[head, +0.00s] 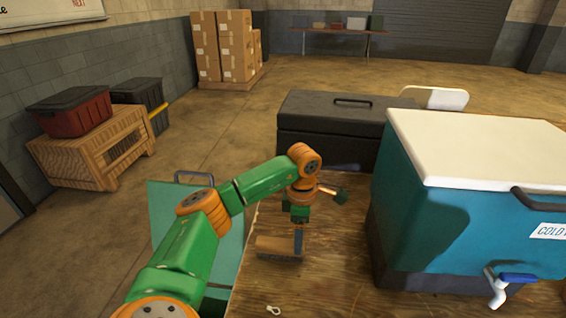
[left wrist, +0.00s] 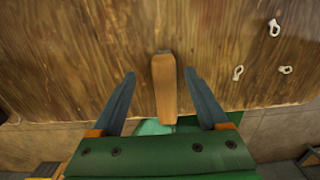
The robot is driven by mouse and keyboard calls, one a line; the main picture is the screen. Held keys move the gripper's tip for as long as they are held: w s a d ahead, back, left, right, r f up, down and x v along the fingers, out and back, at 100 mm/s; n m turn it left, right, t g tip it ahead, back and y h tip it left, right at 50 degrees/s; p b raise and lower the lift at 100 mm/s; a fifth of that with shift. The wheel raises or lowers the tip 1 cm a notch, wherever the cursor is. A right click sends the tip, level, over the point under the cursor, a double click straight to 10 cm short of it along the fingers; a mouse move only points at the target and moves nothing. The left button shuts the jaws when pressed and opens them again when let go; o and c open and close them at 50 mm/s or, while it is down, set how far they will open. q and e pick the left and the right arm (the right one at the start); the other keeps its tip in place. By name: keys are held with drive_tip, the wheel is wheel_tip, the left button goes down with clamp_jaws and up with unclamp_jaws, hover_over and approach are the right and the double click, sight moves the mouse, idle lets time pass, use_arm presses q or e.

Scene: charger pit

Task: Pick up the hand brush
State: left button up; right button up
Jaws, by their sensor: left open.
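The hand brush (head: 275,246) lies on the wooden table near its left edge, with a brown wooden top and a greyish underside. In the left wrist view its tapered wooden handle (left wrist: 164,92) reaches toward the table's edge. My left gripper (head: 298,240) points down at the brush and partly hides it. In the left wrist view the fingers of my left gripper (left wrist: 160,74) are open, one on each side of the handle, with a gap on both sides. Whether the fingertips are level with the handle is hard to tell. My right gripper is not in view.
A teal cooler (head: 410,190) with a white lid and tap stands on the right of the table. A black toolbox (head: 335,128) stands behind. Small pale metal pieces (left wrist: 238,73) lie on the table (head: 330,285). A green folding item (head: 175,215) stands beyond the left edge.

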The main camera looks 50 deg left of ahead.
sight(280, 249)
use_arm(q)
drive_tip(key=f, duration=0.2)
drive_tip(key=s+f, duration=0.1)
drive_tip(key=f, duration=0.2)
drive_tip(key=shift+s+a+f+p, duration=0.15)
drive_tip(key=shift+f+p, duration=0.05)
drive_tip(key=shift+p, duration=0.2)
drive_tip(key=shift+a+f, duration=0.1)
drive_tip(key=shift+f, duration=0.1)
drive_tip(key=shift+r, duration=0.1)
clamp_jaws()
